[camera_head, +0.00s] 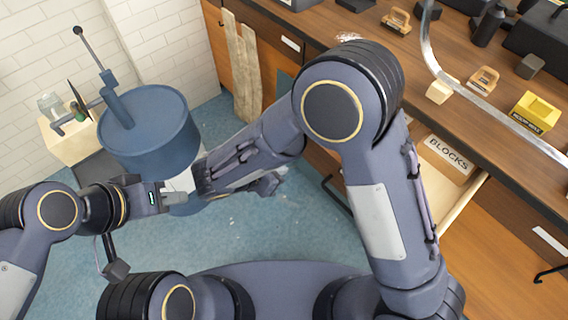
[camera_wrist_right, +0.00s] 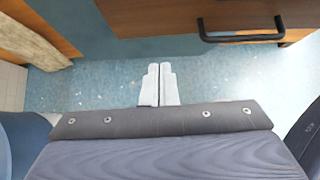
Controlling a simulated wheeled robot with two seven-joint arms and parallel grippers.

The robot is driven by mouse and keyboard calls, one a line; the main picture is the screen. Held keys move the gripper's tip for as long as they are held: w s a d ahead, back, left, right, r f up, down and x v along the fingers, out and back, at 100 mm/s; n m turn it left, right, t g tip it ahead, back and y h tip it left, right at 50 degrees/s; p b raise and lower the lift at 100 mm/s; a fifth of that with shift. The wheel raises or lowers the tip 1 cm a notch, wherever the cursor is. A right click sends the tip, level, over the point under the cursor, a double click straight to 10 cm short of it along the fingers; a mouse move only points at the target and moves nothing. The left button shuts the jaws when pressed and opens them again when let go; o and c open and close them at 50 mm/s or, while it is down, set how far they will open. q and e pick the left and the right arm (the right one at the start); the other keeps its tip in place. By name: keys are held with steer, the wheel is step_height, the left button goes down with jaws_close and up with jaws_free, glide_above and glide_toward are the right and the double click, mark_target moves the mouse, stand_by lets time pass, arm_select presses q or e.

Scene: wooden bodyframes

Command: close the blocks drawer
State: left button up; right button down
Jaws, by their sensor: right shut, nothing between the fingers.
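The blocks drawer (camera_head: 465,211) stands pulled out from the wooden cabinet at the right of the head view. A "BLOCKS" label (camera_head: 448,155) shows inside it. My right arm hides much of the drawer and its front. A black bar handle (camera_head: 337,195) shows left of my right arm. In the right wrist view, a black handle (camera_wrist_right: 242,32) is on a wooden front, beyond and to the right of my fingers. My right gripper (camera_wrist_right: 159,84) is shut, empty and apart from it, over the floor. My left gripper (camera_head: 176,198) is far left of the drawer; its fingers are unclear.
The counter above carries a yellow block holder (camera_head: 535,113), small wooden pieces and a curved metal rail (camera_head: 470,88). A blue drum (camera_head: 150,135) stands at left. Wooden planks (camera_head: 243,65) lean by the cabinet. The blue floor (camera_head: 270,235) is open before the cabinet.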

mark_target(314, 158)
steer(key=shift+w+d+f+p, duration=0.25)
steer(key=shift+w+d+f, duration=0.6)
steer(key=shift+w+d, duration=0.3)
steer(key=shift+w+d+f+p, duration=0.3)
steer(key=shift+w+d+f, duration=0.65)
steer(key=shift+d, duration=0.35)
steer(key=shift+w+d+f+p, duration=0.25)
steer(key=shift+w+d+f, duration=0.55)
steer(key=shift+w+d, duration=0.35)
steer(key=shift+s+d, duration=0.1)
steer(key=shift+s, duration=0.05)
steer(key=shift+d, duration=0.1)
steer(key=w+d+b, duration=0.1)
steer(key=w+d, duration=0.2)
steer(key=w+d+b, duration=0.1)
steer(key=w+d, duration=0.2)
steer(key=d, duration=0.1)
steer(key=w+d+b, duration=0.1)
steer(key=w+d, duration=0.2)
steer(key=shift+d+f, duration=0.1)
steer(key=shift+d, duration=0.15)
steer(key=w+d, duration=0.5)
steer(key=d, duration=0.1)
steer(key=w+d, duration=0.3)
steer(key=d, duration=0.1)
steer(key=shift+w, duration=0.35)
steer(key=shift+w+d, duration=0.15)
steer(key=shift+d, duration=0.1)
steer(key=shift+w+d+r, duration=0.15)
steer(key=shift+r, duration=0.1)
